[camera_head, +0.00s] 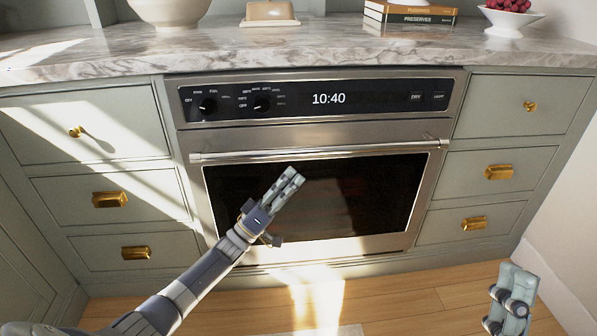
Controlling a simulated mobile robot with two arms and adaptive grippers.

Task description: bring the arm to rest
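My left arm reaches in from the lower left. Its gripper (291,177) is in front of the dark oven door glass, below the oven's handle bar. Its two fingers lie side by side, and I see nothing held between them. I cannot tell how far it is from the glass. My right gripper (517,270) shows at the lower right edge, above the floor and near the white wall. Its fingers are also close together, with no object seen in them; the rest of that arm is out of view.
The oven (316,200) stands between grey-green drawers with brass pulls (109,200). The marble counter (300,45) above holds a butter dish (270,14), books (411,17), a fruit bowl (510,22) and a white vessel (168,10). Wooden floor (400,300) is clear below.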

